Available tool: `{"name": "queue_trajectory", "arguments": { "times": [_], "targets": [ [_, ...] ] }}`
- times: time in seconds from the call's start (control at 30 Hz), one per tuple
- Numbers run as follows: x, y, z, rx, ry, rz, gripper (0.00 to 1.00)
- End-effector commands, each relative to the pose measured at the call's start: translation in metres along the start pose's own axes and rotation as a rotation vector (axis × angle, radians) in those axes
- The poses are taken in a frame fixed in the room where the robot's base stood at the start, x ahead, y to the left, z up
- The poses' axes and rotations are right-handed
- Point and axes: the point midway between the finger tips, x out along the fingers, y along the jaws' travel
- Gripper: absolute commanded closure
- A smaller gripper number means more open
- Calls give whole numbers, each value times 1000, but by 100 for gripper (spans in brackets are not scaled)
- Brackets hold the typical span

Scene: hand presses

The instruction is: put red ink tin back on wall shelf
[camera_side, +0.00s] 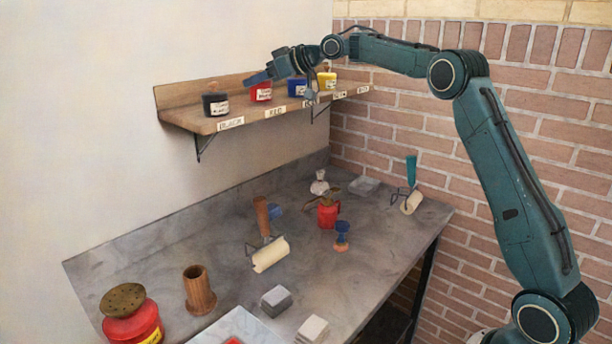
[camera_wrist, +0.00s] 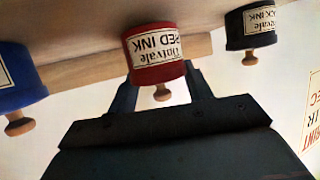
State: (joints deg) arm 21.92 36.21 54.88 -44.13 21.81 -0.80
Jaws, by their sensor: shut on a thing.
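The red ink tin (camera_side: 261,92) is upright at the wall shelf (camera_side: 196,122), above the label reading RED. My gripper (camera_side: 260,78) reaches it from the right and is shut on it. The wrist view is upside down; there the red tin (camera_wrist: 155,56) shows its cream RED INK label and wooden knob, with the dark fingers (camera_wrist: 160,88) on either side. I cannot tell whether its base rests on the shelf or is slightly above it.
A black tin (camera_side: 215,104) stands left of the red one; a blue tin (camera_side: 297,87) and yellow tin (camera_side: 327,80) stand to its right. Below, the grey bench (camera_side: 215,225) holds rollers, a red can (camera_side: 327,213), a wooden cup (camera_side: 199,290) and a large red pot (camera_side: 131,318).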

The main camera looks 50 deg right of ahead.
Motion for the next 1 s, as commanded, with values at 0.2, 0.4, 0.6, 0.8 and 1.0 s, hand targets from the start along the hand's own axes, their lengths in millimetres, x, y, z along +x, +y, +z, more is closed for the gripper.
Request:
{"name": "queue_trajectory", "arguments": {
  "times": [0.2, 0.4, 0.6, 0.8, 1.0],
  "targets": [
    [2, -1, 6, -2, 3, 1, 85],
    [2, -1, 6, -2, 3, 1, 85],
    [4, 0, 10, -1, 1, 0, 48],
    [4, 0, 9, -1, 1, 0, 28],
    [4, 0, 9, -1, 1, 0, 28]
  ]
}}
